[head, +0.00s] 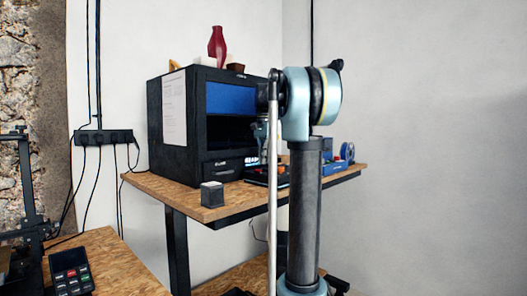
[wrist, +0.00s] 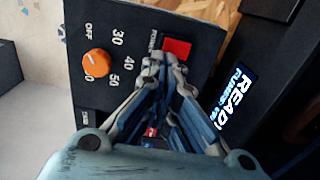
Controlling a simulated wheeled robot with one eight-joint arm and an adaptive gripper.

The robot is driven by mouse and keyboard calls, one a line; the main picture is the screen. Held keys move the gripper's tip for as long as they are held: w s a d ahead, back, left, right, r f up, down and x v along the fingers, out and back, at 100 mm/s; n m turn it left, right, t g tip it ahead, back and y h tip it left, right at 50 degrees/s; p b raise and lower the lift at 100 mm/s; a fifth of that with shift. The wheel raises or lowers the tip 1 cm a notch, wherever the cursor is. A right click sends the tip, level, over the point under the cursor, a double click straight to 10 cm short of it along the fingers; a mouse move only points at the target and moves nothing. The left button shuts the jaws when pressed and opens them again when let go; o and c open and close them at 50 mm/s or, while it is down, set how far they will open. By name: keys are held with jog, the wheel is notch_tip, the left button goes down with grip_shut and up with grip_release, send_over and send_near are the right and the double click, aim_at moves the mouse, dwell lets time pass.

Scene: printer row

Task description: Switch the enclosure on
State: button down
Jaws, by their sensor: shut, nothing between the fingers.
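The enclosure (head: 175,130) is a black box with a blue-tinted front window, standing on the wooden table in the head view. In the wrist view its dark control panel (wrist: 100,30) shows an orange knob (wrist: 96,63) with a scale marked OFF, 30, 40, 50. A red power switch (wrist: 177,48) sits beside it. My gripper (wrist: 170,68) is shut and empty, its fingertips right at the edge of the red switch. I cannot tell whether they touch it. A lit display (wrist: 236,97) reads READY. In the head view my arm hides most of the gripper and panel.
A small dark block (head: 212,196) stands near the front edge of the wooden table (head: 235,203). A red vase (head: 217,46) stands on top of the enclosure. A blue spool holder (head: 340,160) is at the right. A keypad device (head: 71,272) lies on the lower left table.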

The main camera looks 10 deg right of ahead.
jog(key=shift+f, duration=1)
jog(key=shift+s+f, duration=0.1)
jog(key=shift+f, duration=0.2)
jog(key=shift+w+a+r, duration=0.35)
jog(key=shift+w+a, duration=0.05)
jog(key=shift+w, duration=0.25)
notch_tip(320, 180, up, 14)
jog(key=s+d, duration=0.1)
jog(key=s, duration=0.1)
jog(key=shift+d+f, duration=0.15)
jog(key=shift+d, duration=0.1)
